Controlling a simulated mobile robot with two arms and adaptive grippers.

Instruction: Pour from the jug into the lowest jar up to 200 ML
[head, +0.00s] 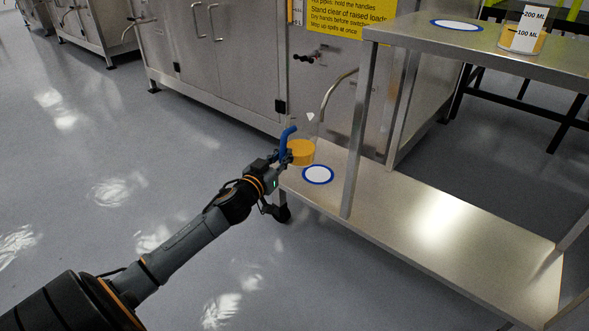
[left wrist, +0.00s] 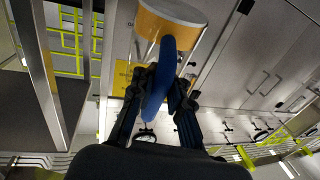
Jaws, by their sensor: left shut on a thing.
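My left gripper (head: 284,158) is shut on the blue handle of the jug (head: 301,153). The jug is clear, roughly upright, with orange liquid in its lower part. It is over the left end of the low shelf, beside a blue-rimmed white disc (head: 317,175). In the left wrist view the handle lies between the fingers (left wrist: 165,88), with the orange-filled jug (left wrist: 170,22) above. A clear jar (head: 522,40) stands on the upper tabletop, marked 100 ML and 200 ML, with orange liquid near the 100 mark. No other jar shows. My right gripper is out of view.
The steel table has an upper top (head: 420,30) and a low shelf (head: 440,225), mostly bare. A table leg (head: 358,140) rises right of the jug. Another blue-rimmed disc (head: 456,25) lies on the top. Steel cabinets (head: 215,60) stand behind; the floor at left is clear.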

